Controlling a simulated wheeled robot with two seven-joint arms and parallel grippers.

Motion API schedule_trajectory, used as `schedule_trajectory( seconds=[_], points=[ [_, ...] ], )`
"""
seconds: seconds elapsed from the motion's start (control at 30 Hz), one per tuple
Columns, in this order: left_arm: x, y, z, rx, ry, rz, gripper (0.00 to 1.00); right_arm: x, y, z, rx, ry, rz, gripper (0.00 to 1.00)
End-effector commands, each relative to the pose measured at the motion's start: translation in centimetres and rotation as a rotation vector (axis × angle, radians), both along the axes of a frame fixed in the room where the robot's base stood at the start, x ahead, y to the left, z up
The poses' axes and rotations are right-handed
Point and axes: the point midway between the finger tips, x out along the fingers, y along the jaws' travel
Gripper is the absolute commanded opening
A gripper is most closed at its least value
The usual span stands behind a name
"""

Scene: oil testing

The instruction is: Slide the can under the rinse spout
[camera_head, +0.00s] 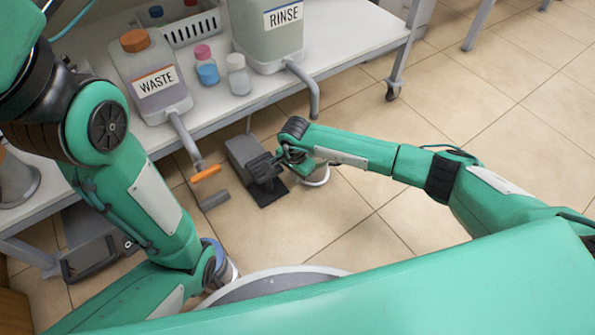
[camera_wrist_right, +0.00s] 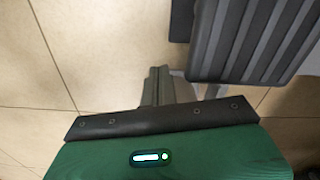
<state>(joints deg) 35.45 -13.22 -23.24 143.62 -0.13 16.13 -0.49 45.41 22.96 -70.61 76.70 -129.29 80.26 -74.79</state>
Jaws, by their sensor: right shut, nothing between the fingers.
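The rinse jug (camera_head: 268,40) stands on the white table, and its grey spout (camera_head: 308,90) curves down past the table's front edge. My right gripper (camera_head: 262,170) is shut and empty, low beside a grey block. In the right wrist view its grey fingers (camera_wrist_right: 158,84) are together, with a ribbed dark grey piece (camera_wrist_right: 255,40) to their right. My left gripper does not show.
The waste jug (camera_head: 150,80), small bottles (camera_head: 206,68) and a white basket (camera_head: 190,27) stand on the table (camera_head: 350,35). The grey block (camera_head: 242,150) is left of my right wrist. Tiled floor at right is clear.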

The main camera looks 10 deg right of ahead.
Motion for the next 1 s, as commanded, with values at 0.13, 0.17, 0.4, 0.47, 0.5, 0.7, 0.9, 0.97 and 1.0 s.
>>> schedule_trajectory(
  seconds=[0.13, 0.17, 0.4, 0.47, 0.5, 0.7, 0.9, 0.97, 1.0],
  points=[
    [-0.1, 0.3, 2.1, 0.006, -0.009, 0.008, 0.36, 0.1, -0.1, 3.8, -0.001, -0.002, 0.0, 0.0],
    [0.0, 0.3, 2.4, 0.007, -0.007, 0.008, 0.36, 0.2, -0.1, 4.3, 0.0, -0.003, 0.001, 0.0],
    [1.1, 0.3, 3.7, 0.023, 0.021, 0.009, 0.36, 0.1, -0.1, 8.2, -0.002, -0.001, 0.002, 0.0],
    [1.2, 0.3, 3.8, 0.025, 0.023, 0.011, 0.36, 0.1, -0.1, 8.9, -0.002, -0.001, 0.001, 0.0],
    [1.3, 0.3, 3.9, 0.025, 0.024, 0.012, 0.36, 0.1, -0.1, 9.2, -0.002, -0.001, 0.001, 0.0],
    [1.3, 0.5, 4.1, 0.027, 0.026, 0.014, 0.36, 0.0, -0.1, 10.0, -0.001, 0.001, 0.0, 0.0],
    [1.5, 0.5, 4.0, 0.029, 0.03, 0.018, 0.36, -0.1, 0.1, 10.0, 0.007, 0.005, -0.002, 0.0],
    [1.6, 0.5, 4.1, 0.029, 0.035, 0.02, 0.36, -0.7, 0.9, 10.3, 0.03, 0.018, -0.007, 0.0],
    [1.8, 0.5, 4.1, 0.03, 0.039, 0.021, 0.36, -1.5, 1.8, 10.6, 0.062, 0.037, -0.015, 0.0]
  ],
)
